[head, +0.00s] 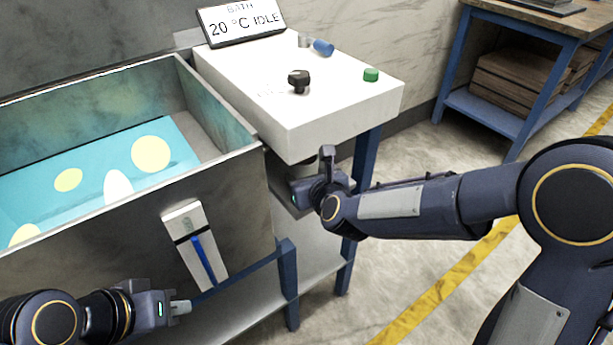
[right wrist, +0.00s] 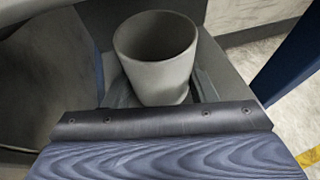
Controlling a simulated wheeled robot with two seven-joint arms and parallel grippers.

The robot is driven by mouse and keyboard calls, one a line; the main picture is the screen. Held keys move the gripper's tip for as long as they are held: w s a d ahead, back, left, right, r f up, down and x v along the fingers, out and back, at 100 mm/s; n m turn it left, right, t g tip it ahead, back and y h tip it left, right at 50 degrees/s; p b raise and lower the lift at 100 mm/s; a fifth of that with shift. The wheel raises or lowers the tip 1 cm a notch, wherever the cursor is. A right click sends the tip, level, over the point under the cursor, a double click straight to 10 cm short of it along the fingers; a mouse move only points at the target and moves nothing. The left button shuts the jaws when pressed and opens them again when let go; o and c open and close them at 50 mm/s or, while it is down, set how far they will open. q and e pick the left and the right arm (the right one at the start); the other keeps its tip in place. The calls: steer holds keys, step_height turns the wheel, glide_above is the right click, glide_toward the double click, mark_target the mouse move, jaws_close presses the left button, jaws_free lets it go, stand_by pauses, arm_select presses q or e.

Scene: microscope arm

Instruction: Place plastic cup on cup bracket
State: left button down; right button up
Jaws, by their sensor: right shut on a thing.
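The grey plastic cup (right wrist: 155,55) stands upright, mouth up and empty-looking, just beyond the edge of my right gripper in the right wrist view. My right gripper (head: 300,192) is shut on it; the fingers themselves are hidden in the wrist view. In the head view the gripper is below the white control box, beside the tank's right end, and I cannot make out the cup there. A grey surface (right wrist: 208,85), possibly the cup bracket, shows around the cup's base; I cannot tell whether they touch. My left gripper (head: 182,307) is low at the left, its opening unclear.
An open metal tank (head: 225,190) holds blue liquid with pale round shapes. The white control box (head: 300,85) with knobs and a display (head: 240,22) overhangs my right gripper. A blue table leg (head: 365,165) stands close by.

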steer(key=o, duration=1)
steer(key=shift+f, duration=0.1)
steer(key=shift+r+p, duration=0.25)
steer(key=shift+p, duration=0.1)
steer(key=s+d+r+n+g+y+p, duration=0.1)
steer(key=s+d+r+n, duration=0.25)
steer(key=s, duration=0.35)
steer(key=s+d+r+n+g+p, duration=0.1)
steer(key=s+d+r+n, duration=0.2)
steer(key=s+d+n, duration=0.25)
steer(key=s+d+f+n+g, duration=0.1)
steer(key=s+d+n, duration=0.3)
steer(key=n, duration=0.3)
steer(key=s+d+f+n+g+h, duration=0.1)
steer(key=s+d+f+n+g, duration=0.1)
steer(key=s+d+n, duration=0.2)
steer(key=s+d+f+n+g+h, duration=0.1)
steer(key=s+d+n, duration=0.3)
steer(key=s+n, duration=0.5)
steer(key=shift+s+f+n+g, duration=0.2)
steer(key=shift+f+n+g, duration=0.05)
steer(key=shift+n+g, duration=0.3)
